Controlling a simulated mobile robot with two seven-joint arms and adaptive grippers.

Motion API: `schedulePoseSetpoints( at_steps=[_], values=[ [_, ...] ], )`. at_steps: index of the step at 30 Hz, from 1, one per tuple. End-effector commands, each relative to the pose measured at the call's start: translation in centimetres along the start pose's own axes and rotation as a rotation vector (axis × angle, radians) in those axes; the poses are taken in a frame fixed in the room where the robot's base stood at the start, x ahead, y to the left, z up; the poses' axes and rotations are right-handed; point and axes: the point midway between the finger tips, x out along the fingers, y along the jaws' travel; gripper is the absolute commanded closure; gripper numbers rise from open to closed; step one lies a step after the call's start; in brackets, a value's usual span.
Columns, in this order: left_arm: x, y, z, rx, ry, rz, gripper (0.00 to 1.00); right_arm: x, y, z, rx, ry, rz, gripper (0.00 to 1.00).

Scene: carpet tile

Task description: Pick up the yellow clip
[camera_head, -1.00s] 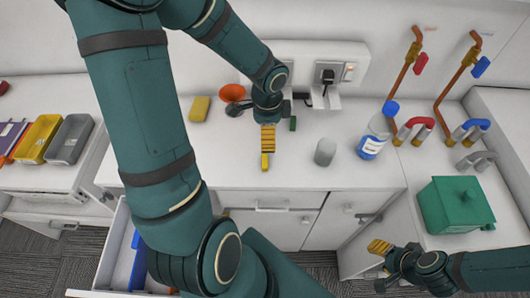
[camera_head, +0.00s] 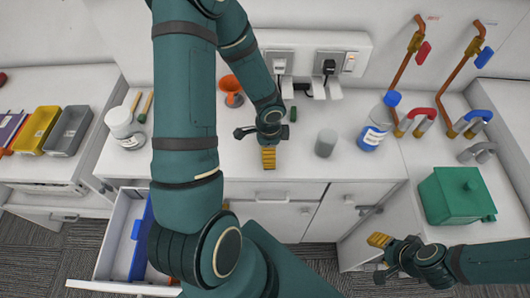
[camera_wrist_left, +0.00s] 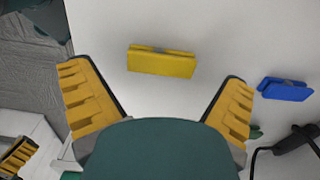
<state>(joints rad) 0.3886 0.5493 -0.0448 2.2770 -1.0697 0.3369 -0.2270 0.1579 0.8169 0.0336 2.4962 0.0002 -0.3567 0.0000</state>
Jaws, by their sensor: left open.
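The yellow clip (camera_wrist_left: 162,61) is a flat yellow block with a grey strip along its top, lying on the white counter in the left wrist view. In the head view it cannot be seen; my left arm covers part of the counter. My left gripper (camera_head: 268,158) is over the counter, pointing down. In the left wrist view its two yellow fingers (camera_wrist_left: 155,85) are spread wide and nothing is between them; the clip lies ahead, beyond the fingertips, and is not held. My right gripper (camera_head: 380,241) is at the lower right, its fingers only partly visible.
A blue clip (camera_wrist_left: 285,89) lies right of the yellow one. Near my left gripper stand a grey cylinder (camera_head: 326,143) and a blue-capped bottle (camera_head: 379,122). A white jar (camera_head: 124,128) is at the left. Sockets line the back wall, and a drawer (camera_head: 122,235) is open below.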

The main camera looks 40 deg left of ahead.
Motion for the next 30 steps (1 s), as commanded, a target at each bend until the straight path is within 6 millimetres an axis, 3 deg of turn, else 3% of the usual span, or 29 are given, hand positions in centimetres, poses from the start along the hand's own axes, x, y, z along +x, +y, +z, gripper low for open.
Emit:
schedulePoseSetpoints(
  at_steps=[9, 10, 14, 25, 30],
  values=[
    [0.6, 0.0, 0.0, -0.001, 0.0, 0.0, 0.0, 0.1, 0.1, 0.0, 0.0, 0.0, 0.0, 0.53],
    [0.6, 0.0, 0.0, -0.001, 0.0, 0.0, 0.07, 0.1, 0.1, 0.1, 0.0, 0.0, 0.0, 0.53],
    [0.6, 0.0, 0.0, -0.001, 0.0, 0.0, 0.52, 0.1, 0.1, 0.0, 0.001, 0.0, 0.0, 0.53],
    [0.4, 0.0, 0.0, -0.001, 0.0, -0.001, 0.53, 0.1, 0.0, 0.0, 0.0, 0.0, 0.0, 0.53],
    [-1.6, -0.1, 0.0, -0.002, 0.002, -0.003, 0.53, -0.5, -0.2, -0.1, 0.0, 0.0, 0.0, 0.53]
  ],
)
